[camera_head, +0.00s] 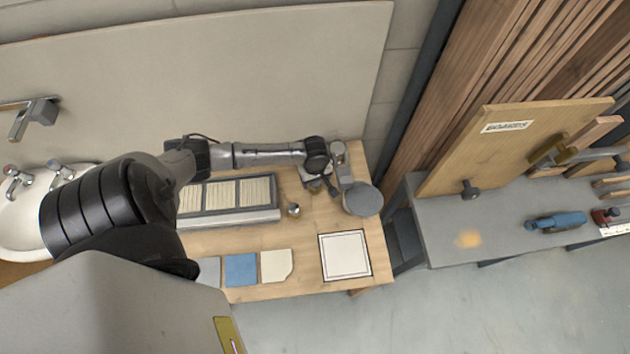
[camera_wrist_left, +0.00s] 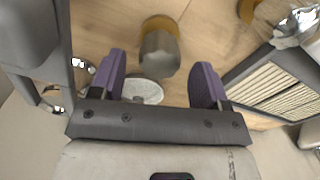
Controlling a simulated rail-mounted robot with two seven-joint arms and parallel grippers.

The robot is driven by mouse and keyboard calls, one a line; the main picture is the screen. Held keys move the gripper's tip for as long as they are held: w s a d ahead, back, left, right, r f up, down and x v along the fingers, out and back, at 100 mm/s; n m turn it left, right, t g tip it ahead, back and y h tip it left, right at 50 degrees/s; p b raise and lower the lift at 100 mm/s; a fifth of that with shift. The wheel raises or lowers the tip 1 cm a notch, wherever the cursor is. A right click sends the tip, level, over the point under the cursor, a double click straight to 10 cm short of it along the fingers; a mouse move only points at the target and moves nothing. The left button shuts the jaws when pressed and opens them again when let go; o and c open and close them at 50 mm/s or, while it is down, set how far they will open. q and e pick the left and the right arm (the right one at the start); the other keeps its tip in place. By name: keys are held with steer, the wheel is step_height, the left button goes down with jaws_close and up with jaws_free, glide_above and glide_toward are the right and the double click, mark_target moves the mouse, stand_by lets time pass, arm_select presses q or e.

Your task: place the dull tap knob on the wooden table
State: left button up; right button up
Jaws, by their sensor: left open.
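A dull grey knob-like piece with a brass-coloured end (camera_wrist_left: 160,52) shows in the left wrist view over the wooden table (camera_wrist_left: 205,35). I take it for the dull tap knob. It lies between the lines of my left gripper's fingers, with gaps on both sides. My left gripper (camera_wrist_left: 160,82) is open, with purple fingers apart. In the head view my left gripper (camera_head: 322,182) is over the back right of the wooden table (camera_head: 305,275), and the dull knob is hidden or too small to tell there. A shiny chrome knob (camera_head: 293,209) stands beside a slatted tray. My right gripper is not in view.
A round grey disc (camera_head: 362,198) is close right of my left gripper. The slatted tray (camera_head: 272,214) lies to its left. Tile samples (camera_head: 241,270) and a white framed square (camera_head: 345,256) lie along the front. The table between them has some bare wood.

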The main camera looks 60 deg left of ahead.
arm_select(q)
step_height(320, 180, up, 9)
steer(key=p, duration=0.2)
steer(key=s+d+m+t, duration=0.1)
steer(key=s+d+m, duration=0.35)
steer(key=d, duration=0.25)
steer(key=s+d+m, duration=0.3)
steer(key=d+m, duration=0.2)
steer(key=d, duration=0.2)
steer(key=s+d+r+m+t, duration=0.2)
steer(key=s+d+r+m, duration=0.4)
steer(key=m, duration=0.3)
steer(key=shift+s+d+r+t, duration=0.15)
steer(key=shift+s+r+t, duration=0.15)
steer(key=shift+s, duration=0.55)
steer(key=shift+m, duration=0.25)
